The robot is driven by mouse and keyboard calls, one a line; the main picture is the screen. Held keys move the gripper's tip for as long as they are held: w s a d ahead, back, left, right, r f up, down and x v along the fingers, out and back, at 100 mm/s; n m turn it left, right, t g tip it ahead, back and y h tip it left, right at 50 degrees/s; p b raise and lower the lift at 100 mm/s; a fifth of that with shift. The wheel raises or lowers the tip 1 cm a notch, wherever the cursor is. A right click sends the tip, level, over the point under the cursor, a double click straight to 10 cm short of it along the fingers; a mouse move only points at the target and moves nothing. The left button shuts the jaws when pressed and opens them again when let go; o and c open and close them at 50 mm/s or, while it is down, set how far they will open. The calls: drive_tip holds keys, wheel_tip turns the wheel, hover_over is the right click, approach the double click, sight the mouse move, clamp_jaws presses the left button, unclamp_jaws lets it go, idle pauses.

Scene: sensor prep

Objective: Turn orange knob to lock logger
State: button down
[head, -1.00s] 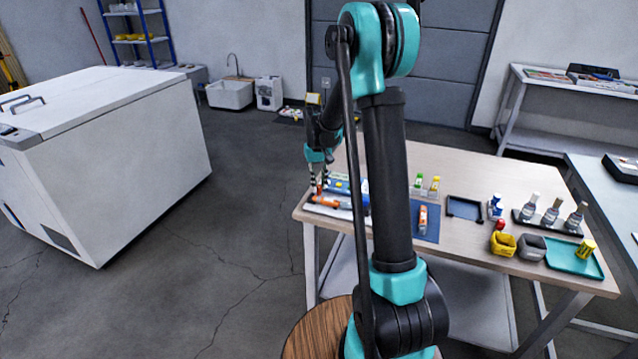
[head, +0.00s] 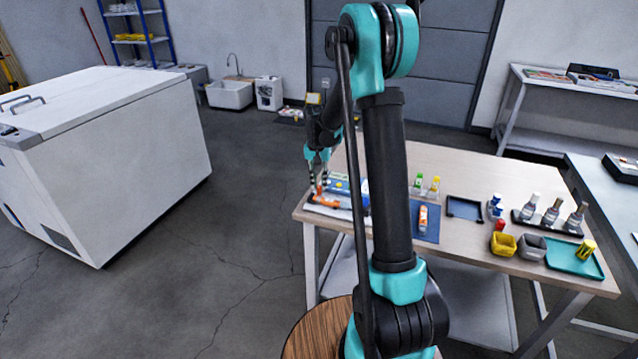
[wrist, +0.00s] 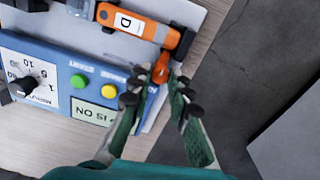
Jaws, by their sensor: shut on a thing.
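The orange knob (wrist: 160,73) sits at the right end of the blue panel in the wrist view. My gripper (wrist: 158,84) has its dark fingertips shut on the knob, one on each side, partly hiding it. In the head view my gripper (head: 319,188) is low over the left end of the table. The orange logger (wrist: 136,24) has a white label marked "D" and a dark end. It lies on a pale plate just beyond the knob, and also shows in the head view (head: 325,201).
The blue panel (wrist: 65,85) carries a black dial (wrist: 22,86), a green button (wrist: 79,81) and a yellow button (wrist: 109,91). The table (head: 460,170) also holds a blue mat (head: 427,232), bottles and a teal tray (head: 590,268). Open floor lies left of the table.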

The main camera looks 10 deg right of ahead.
sight(318, 186)
drive_tip(key=c, duration=1.4)
unclamp_jaws()
wheel_tip(318, 186, up, 12)
drive_tip(key=shift+w+a, duration=0.1)
drive_tip(key=shift+a, duration=0.05)
drive_tip(key=s+d+f+n+t, duration=0.1)
drive_tip(key=s+f, duration=0.2)
drive_tip(key=s, duration=0.7)
drive_tip(key=s+d+f+n+t, duration=0.2)
drive_tip(key=s+f, duration=0.1)
drive_tip(key=s, duration=0.7)
drive_tip(key=s+d+f+n+t, duration=0.1)
drive_tip(key=s+f, duration=0.3)
drive_tip(key=s, duration=0.7)
drive_tip(key=shift+s+d, duration=0.1)
drive_tip(key=shift+d, duration=0.15)
